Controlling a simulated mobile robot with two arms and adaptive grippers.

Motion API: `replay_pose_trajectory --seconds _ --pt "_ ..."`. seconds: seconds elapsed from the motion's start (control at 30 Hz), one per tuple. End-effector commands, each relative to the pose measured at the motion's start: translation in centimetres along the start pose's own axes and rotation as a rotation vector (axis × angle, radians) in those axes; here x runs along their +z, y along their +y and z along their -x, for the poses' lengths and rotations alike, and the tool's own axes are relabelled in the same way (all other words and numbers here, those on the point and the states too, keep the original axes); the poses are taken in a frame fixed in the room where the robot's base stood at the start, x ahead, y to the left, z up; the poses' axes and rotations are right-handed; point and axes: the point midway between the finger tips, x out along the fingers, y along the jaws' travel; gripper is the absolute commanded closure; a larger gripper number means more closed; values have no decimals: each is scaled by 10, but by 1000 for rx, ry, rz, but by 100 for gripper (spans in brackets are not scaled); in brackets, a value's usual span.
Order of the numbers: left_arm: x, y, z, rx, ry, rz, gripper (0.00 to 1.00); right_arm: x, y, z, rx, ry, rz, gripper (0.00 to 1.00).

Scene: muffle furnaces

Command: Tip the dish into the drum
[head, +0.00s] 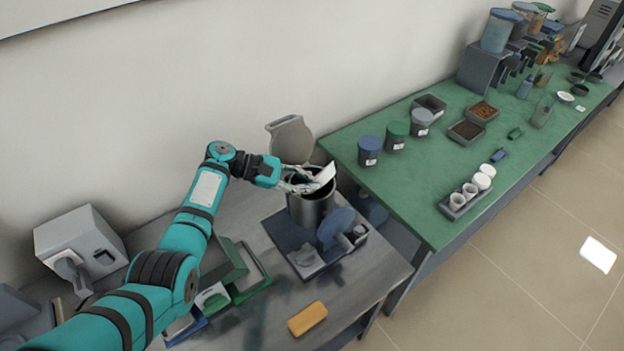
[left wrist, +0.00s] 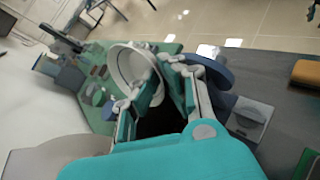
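A white dish (head: 325,174) is held by my left gripper (head: 303,183) above the mouth of the grey metal drum (head: 312,212). The dish is steeply tilted. In the left wrist view the dish (left wrist: 128,66) shows its round rim, with its edge between the fingers of my left gripper (left wrist: 157,80). The dark drum opening lies below the fingers. The drum's round grey lid (head: 290,140) stands open behind it. I cannot make out any contents in the dish or drum. My right gripper is not in view.
A blue disc-shaped part (head: 336,226) stands at the drum's front. A yellow block (head: 307,318) lies on the grey bench. Right of the drum, a green table (head: 430,180) carries jars, trays and a rack of white cups (head: 462,200). A grey box (head: 80,240) stands at left.

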Motion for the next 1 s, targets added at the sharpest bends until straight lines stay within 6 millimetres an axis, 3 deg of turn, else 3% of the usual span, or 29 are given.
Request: replay_pose_trajectory --seconds 0.17,0.5,0.87,1.0 --pt "0 0 -1 0 7 -7 100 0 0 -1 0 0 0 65" --pt "-1 -10 -9 0 227 -214 100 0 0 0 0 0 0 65" --pt "-2 -10 -10 1 262 -245 100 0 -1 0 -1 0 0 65" --pt "-1 -14 -13 0 359 -340 100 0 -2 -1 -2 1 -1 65"
